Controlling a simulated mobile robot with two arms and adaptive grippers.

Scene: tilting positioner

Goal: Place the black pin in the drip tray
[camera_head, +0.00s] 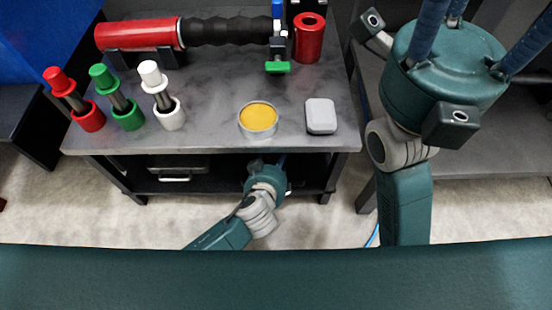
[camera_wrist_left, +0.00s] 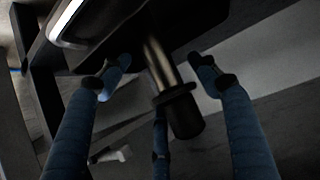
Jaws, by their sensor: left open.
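A dark pin (camera_wrist_left: 183,112) with a metal shaft and a black end with a collar shows in the left wrist view; it looks like the black pin. The open fingers of my left gripper (camera_wrist_left: 162,66) are on either side of its shaft, with a third finger below. I see no clear contact. In the head view my left gripper (camera_head: 266,180) is below the front edge of the table top, its fingertips hidden. My right gripper (camera_head: 445,75) is at the right, its fingers running out of the top of the picture. I cannot tell which thing is the drip tray.
Red (camera_head: 88,118), green (camera_head: 127,115) and white pins (camera_head: 163,95) stand in holders on the grey table (camera_head: 215,75). A round yellow-filled dish (camera_head: 258,117), a grey block (camera_head: 320,116) and a red cylinder (camera_head: 309,38) stand there too. A handled drawer (camera_head: 176,178) is below.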

